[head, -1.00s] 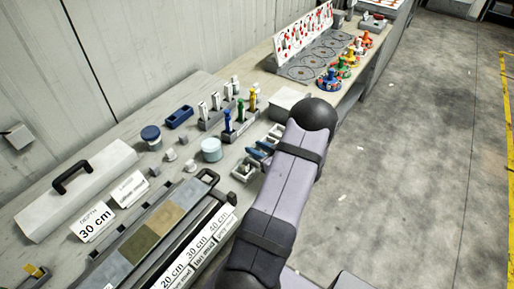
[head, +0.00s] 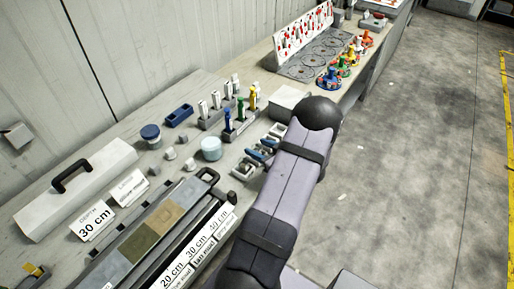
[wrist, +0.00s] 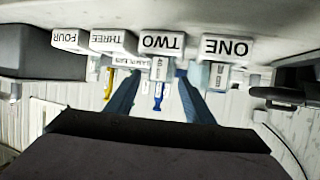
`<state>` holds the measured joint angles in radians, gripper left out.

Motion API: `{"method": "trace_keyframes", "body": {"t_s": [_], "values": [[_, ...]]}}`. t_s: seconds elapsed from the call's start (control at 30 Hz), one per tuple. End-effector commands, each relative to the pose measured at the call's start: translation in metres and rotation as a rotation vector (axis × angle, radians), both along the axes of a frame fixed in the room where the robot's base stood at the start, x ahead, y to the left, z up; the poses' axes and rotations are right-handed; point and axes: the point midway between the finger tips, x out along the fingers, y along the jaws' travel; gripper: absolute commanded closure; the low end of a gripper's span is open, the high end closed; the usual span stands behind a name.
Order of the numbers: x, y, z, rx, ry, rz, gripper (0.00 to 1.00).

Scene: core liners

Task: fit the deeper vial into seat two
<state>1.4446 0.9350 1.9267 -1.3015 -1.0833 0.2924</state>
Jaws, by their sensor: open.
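My gripper (wrist: 158,78) is open; its two blue fingers point toward the labelled seats in the wrist view. A blue vial (wrist: 158,96) shows between them, but I cannot tell its distance; nothing is clearly held. The seat block marked TWO (wrist: 162,43) is almost straight ahead, upside down in this view, with ONE (wrist: 228,48) to its right. A yellow vial (wrist: 109,82) shows left of the fingers. In the head view, my gripper (head: 264,150) is over the row of small grey seats (head: 243,170), partly hidden by my arm. A blue vial (head: 228,119) stands in the rack nearby.
Blocks THREE (wrist: 113,41) and FOUR (wrist: 71,39) are left of TWO. White-capped vials (head: 203,109) stand behind the coloured ones. A pale blue jar (head: 211,149) stands close to the seats. A core tray (head: 150,231) and a 30 cm depth card (head: 92,221) lie nearer.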

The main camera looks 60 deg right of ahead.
Motion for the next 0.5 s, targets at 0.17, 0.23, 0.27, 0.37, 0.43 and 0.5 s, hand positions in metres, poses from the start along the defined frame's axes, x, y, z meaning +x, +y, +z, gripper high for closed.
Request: {"method": "trace_keyframes", "body": {"t_s": [0.17,0.23,0.27,0.37,0.43,0.5], "values": [[-0.028,0.006,0.010,-0.003,-0.001,-0.006,0.52],[-0.039,0.009,0.015,-0.003,-0.001,-0.006,0.52],[-0.044,0.010,0.017,-0.003,-0.001,-0.006,0.52],[-0.060,0.015,0.024,-0.002,0.000,-0.006,0.52],[-0.070,0.018,0.029,-0.002,0.000,-0.005,0.52],[-0.078,0.020,0.033,-0.002,-0.002,-0.004,0.52]]}}
